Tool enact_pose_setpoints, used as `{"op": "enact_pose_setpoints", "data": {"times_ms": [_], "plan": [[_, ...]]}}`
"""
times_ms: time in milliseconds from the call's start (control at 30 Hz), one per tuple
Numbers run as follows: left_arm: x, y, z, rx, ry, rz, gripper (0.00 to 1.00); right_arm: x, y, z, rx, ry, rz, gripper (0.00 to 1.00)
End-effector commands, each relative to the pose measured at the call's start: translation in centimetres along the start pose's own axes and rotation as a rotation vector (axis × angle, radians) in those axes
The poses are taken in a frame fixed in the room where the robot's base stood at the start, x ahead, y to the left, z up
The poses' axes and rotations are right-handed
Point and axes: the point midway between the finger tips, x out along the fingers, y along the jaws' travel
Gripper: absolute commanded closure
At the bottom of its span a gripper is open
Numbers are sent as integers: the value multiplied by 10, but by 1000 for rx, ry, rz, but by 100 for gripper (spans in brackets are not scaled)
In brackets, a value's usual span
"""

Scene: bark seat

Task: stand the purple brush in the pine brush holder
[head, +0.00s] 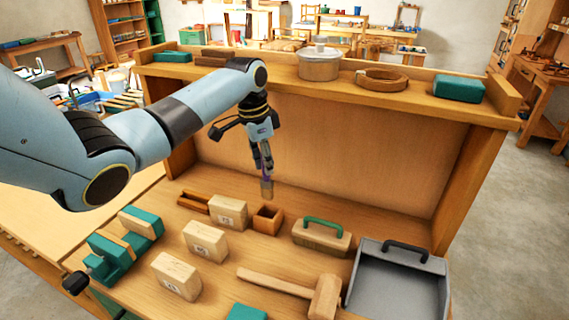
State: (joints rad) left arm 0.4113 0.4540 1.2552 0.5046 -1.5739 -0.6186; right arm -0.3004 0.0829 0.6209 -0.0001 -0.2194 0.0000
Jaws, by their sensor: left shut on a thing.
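My left gripper (263,165) points down over the bench and is shut on the purple brush (267,187). Only a little of the purple handle shows between the fingers. The tan bristle end hangs down, about upright. The pine brush holder (267,219) is a small square wooden box with an open top. It stands on the bench just below the brush in the picture. The brush looks apart from it, above or a little behind its opening; I cannot tell the exact gap. My right gripper is not in view.
Wooden blocks (229,213) stand left of the holder, with a narrow wooden tray (194,202) behind. A green-handled brush (322,235) lies to the right. A mallet (322,297), a grey dustpan (399,290) and a green vise (125,248) are nearer. A raised shelf (340,92) runs behind.

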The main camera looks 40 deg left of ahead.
Motion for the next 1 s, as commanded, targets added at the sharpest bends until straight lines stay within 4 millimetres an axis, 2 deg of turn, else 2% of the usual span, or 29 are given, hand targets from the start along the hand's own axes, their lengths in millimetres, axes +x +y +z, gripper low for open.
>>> {"op": "enact_pose_setpoints", "data": {"times_ms": [133, 300, 600, 900, 1000], "plan": [[6, 1, 1, 0, 1, 1, 100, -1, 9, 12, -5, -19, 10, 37], [19, 1, 3, 0, 0, 2, 100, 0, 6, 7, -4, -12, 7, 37], [54, 1, 8, 1, 0, 0, 100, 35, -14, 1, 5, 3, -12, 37], [81, 1, 13, 2, -1, 0, 100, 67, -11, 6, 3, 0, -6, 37], [87, 1, 13, 0, 0, 1, 100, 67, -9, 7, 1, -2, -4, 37]]}}
